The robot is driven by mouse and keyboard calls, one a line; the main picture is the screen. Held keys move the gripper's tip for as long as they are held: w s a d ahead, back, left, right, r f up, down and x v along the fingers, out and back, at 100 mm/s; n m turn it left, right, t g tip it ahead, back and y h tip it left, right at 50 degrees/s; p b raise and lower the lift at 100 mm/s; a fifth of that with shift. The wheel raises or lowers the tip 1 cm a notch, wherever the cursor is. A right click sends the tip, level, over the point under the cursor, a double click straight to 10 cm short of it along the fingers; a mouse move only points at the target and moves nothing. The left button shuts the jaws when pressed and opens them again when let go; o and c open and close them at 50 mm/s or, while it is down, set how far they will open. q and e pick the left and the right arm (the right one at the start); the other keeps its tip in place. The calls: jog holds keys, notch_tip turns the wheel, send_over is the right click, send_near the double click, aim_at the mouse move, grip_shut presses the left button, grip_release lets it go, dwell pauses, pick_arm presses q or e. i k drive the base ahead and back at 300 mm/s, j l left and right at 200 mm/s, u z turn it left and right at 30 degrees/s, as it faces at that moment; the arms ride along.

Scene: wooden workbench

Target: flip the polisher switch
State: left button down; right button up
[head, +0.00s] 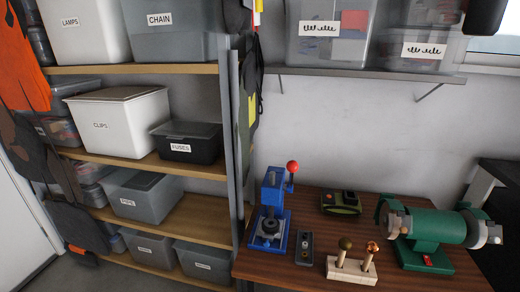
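The green polisher (437,228) stands at the right of the workbench in the head view, with a pale wheel at each end of its body. A small red switch (427,260) sits low on the front of its base. The switch is too small to tell which way it is set. Neither of my grippers shows in this view.
On the wooden workbench (300,278) are a blue press (271,212) with a red knob, a dark button box (304,248), a small green device (341,203) and a wooden block (351,270) with two upright pegs. A shelf (365,75) with bins hangs above.

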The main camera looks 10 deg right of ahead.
aim_at(427, 259)
jog(key=z, duration=1.6)
